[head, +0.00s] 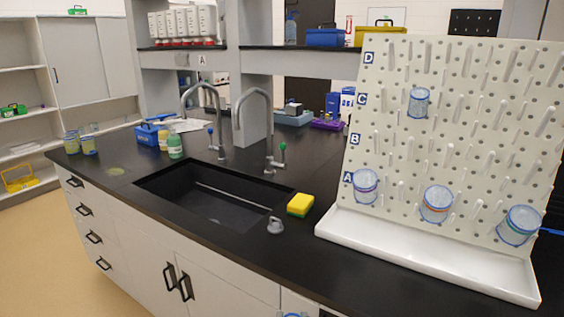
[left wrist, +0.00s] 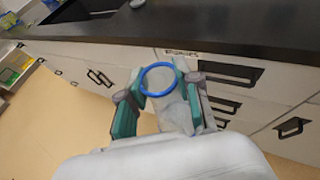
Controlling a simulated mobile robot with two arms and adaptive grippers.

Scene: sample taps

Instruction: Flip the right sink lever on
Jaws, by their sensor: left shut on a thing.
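Two grey curved taps stand behind the black sink (head: 215,200). The right tap (head: 268,115) has a green-tipped lever (head: 282,148) on its right side, pointing up. The left tap (head: 217,110) has a blue-tipped lever (head: 210,131). My left gripper (left wrist: 160,82) shows in the left wrist view, with teal fingers shut on a clear beaker with a blue rim (left wrist: 158,66). It is in front of the white cabinets, below the counter edge. Part of a blue rim (head: 292,315) shows at the bottom of the head view. My right gripper is out of view.
A yellow sponge (head: 300,205) and a small grey knob-like piece (head: 275,226) lie by the sink's right side. A white pegboard rack (head: 440,150) with several beakers and a tray stands at right. Green and yellow bottles (head: 175,146) stand left of the taps.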

